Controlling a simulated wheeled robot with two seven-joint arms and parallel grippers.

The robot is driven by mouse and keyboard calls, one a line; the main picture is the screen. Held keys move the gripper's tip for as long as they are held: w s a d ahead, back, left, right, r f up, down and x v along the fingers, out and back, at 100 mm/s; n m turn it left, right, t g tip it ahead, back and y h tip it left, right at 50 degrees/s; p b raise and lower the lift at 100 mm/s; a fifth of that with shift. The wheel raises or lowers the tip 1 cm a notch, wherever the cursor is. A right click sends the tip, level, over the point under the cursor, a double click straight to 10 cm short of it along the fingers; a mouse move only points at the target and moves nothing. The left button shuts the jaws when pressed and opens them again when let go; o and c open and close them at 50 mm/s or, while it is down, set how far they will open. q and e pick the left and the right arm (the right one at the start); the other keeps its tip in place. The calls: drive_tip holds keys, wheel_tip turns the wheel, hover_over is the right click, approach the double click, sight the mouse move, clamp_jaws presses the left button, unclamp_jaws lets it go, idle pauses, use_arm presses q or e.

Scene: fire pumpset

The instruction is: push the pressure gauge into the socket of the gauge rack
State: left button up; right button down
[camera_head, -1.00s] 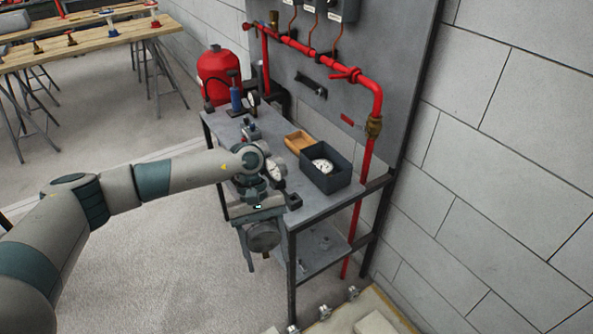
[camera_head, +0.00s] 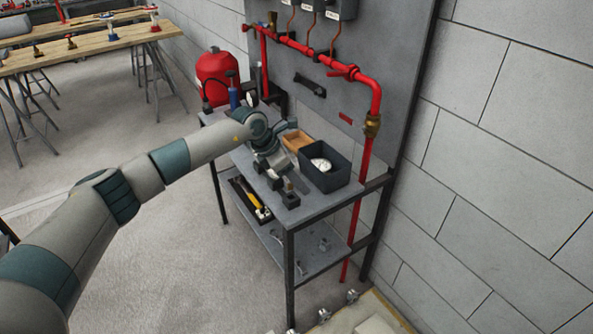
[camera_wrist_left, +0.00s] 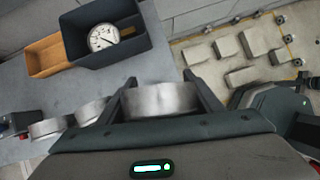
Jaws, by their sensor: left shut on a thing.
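My left gripper (camera_head: 284,183) is over the front of the grey bench. In the left wrist view the left gripper (camera_wrist_left: 160,95) is shut on a round silver pressure gauge (camera_wrist_left: 160,100), seen edge-on between the fingers. In the head view a small brownish stem (camera_head: 289,186) shows below the gripper, just over a black socket block (camera_head: 290,200) of the gauge rack. I cannot tell whether the stem touches or enters the socket. Two more silver gauges (camera_wrist_left: 91,110) (camera_wrist_left: 50,128) stand beside the held one. The arm hides most of the rack in the head view. My right gripper is out of view.
A dark bin (camera_head: 338,179) holding a white-dial gauge (camera_head: 321,164) stands behind the gripper, with a wooden tray (camera_head: 297,142) beside it. A red pipe (camera_head: 362,195) runs down the bench's right side.

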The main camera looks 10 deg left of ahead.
use_arm(q)
drive_tip(key=shift+w+a+r+n+t+y, duration=0.15)
drive_tip(key=shift+w+r+n+t+y, duration=0.1)
drive_tip(key=shift+w+n, duration=0.4)
drive_tip(key=shift+w+a+r+n+t+y, duration=0.15)
drive_tip(key=shift+w+n+t, duration=0.1)
drive_tip(key=shift+w+n, duration=0.35)
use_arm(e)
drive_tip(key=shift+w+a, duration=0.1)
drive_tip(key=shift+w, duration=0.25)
use_arm(q)
drive_tip(key=shift+f+b, duration=0.3)
drive_tip(key=shift+f, duration=0.1)
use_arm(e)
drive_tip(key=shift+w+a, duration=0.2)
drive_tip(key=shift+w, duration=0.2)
